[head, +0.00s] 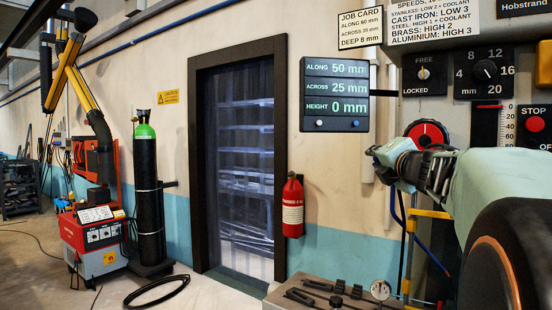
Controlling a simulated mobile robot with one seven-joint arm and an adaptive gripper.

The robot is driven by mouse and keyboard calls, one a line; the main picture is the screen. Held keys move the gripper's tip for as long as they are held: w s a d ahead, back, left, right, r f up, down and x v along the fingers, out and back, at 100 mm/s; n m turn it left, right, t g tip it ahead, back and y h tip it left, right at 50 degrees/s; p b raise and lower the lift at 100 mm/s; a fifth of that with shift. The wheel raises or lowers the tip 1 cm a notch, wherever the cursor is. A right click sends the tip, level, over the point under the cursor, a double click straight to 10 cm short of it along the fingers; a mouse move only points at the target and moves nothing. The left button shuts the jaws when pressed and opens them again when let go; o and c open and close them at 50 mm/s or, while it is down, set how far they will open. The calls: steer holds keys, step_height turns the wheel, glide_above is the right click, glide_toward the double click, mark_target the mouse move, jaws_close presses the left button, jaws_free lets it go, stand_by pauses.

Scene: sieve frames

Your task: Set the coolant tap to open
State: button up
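I cannot pick out the coolant tap for certain. A yellow bar (430,212) runs sideways below my wrist, by a thin upright pipe and a blue hose (396,206), at the right of the head view. It may belong to the tap, but my arm hides part of that area. The end of my arm, with my gripper (376,153), is at the right, in front of the machine and left of a red round dial (427,133). Its fingers are too small and turned away to tell open from shut. I see nothing held.
The machine panel has a FREE/LOCKED knob (423,74), a numbered knob (485,70) and a red stop button (535,124). A readout (335,95) shows along 50, across 25, height 0 mm. A fire extinguisher (293,205) hangs beside the dark doorway. Small tools lie on a bench (283,296) below.

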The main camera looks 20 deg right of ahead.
steer(key=o, duration=0.4)
steer(key=shift+s+d+r, duration=0.1)
steer(key=shift+s+r, duration=0.05)
steer(key=shift+c, duration=0.2)
steer(key=shift+w+f+h+b, duration=0.2)
steer(key=shift+h+b, duration=0.1)
steer(key=shift+b, duration=0.05)
